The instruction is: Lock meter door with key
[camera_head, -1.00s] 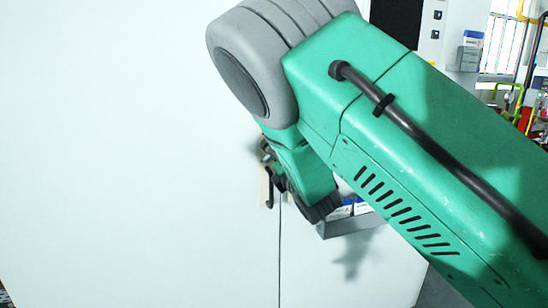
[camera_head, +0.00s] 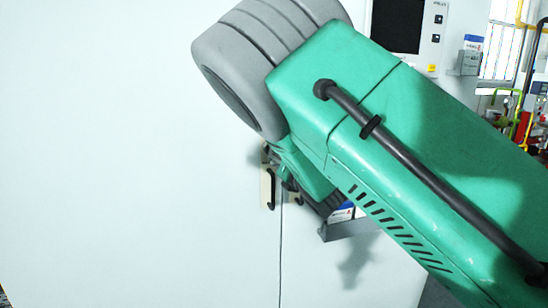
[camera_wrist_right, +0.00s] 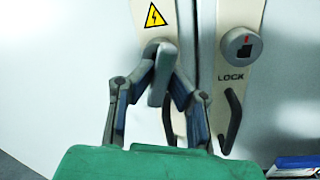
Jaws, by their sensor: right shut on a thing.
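The meter door (camera_head: 130,180) is a large white panel with a vertical seam. In the right wrist view, two cream handle plates with dark handles stand side by side. The left plate (camera_wrist_right: 155,30) has a yellow warning triangle; the right plate has a round grey lock (camera_wrist_right: 241,47) with a red mark above the word LOCK. My right gripper (camera_wrist_right: 160,70) is shut on a grey key-like piece (camera_wrist_right: 157,88) in front of the left plate. Whether the piece sits in a lock there is hidden. In the head view, my right arm hides most of the gripper. My left gripper is out of view.
A grey shelf (camera_head: 345,229) with small boxes juts out right of the handles. A wall panel with a dark screen (camera_head: 397,25) and a box (camera_head: 470,57) are at upper right. The door left of the handles is clear.

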